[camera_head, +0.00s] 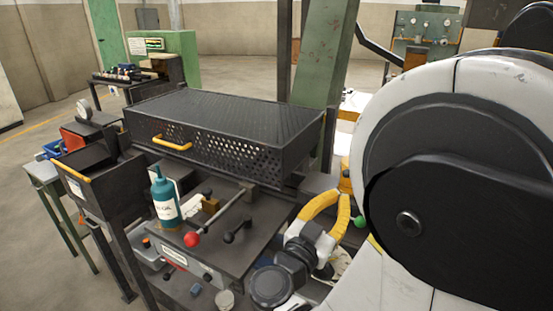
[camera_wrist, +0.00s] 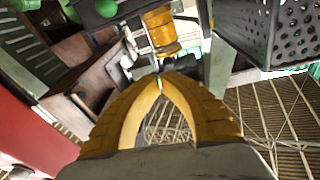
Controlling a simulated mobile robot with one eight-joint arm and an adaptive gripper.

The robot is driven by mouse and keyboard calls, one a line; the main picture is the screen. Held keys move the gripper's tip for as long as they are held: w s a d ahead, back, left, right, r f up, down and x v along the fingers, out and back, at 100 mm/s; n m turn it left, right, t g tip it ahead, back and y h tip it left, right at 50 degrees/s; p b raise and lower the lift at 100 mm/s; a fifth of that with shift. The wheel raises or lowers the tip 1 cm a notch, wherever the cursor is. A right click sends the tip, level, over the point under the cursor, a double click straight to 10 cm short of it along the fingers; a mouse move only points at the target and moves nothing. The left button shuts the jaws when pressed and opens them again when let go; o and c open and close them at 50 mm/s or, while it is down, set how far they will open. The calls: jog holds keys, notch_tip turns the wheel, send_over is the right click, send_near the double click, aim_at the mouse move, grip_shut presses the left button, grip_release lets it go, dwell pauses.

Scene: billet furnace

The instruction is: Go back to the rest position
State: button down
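My gripper (camera_head: 340,196) has yellow curved fingers and sits at the lower middle right of the head view, to the right of the dark machine bench. In the wrist view my gripper (camera_wrist: 160,78) shows its two fingers arching together at the tips, with no held object visible. A yellow cylindrical part (camera_wrist: 160,30) with a metal end lies just beyond the fingertips there; I cannot tell whether they touch it. A yellow part (camera_head: 346,178) also shows close beyond the fingers in the head view. No rest position is marked in either view.
A black perforated cover (camera_head: 225,125) with a yellow handle stands left of my gripper. A teal bottle (camera_head: 165,198) and a red-knobbed lever (camera_head: 192,239) are on the dark bench in front of it. A green column (camera_head: 322,55) rises behind. Open floor (camera_head: 240,70) lies at the back.

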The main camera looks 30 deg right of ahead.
jog(key=a+f+n+y, duration=0.1)
jog(key=f+n+y, duration=0.1)
jog(key=f, duration=0.1)
jog(key=a+f+n+g+y, duration=0.1)
jog(key=f+n+y, duration=0.1)
jog(key=f+y, duration=0.1)
jog(key=a+f+n+g+y, duration=0.1)
jog(key=f+n+y, duration=0.1)
jog(key=f+y, duration=0.1)
jog(key=shift+s+a+n, duration=0.1)
jog(key=shift+s+n, duration=0.05)
jog(key=shift+n, duration=0.25)
jog(key=s+a+n+y, duration=0.2)
jog(key=a+n+y, duration=0.1)
jog(key=a, duration=0.4)
jog(key=s+a+r+n+y, duration=0.1)
jog(key=a+n+y, duration=0.3)
jog(key=a+y, duration=0.2)
jog(key=shift+s+a, duration=0.35)
jog(key=shift+a, duration=0.45)
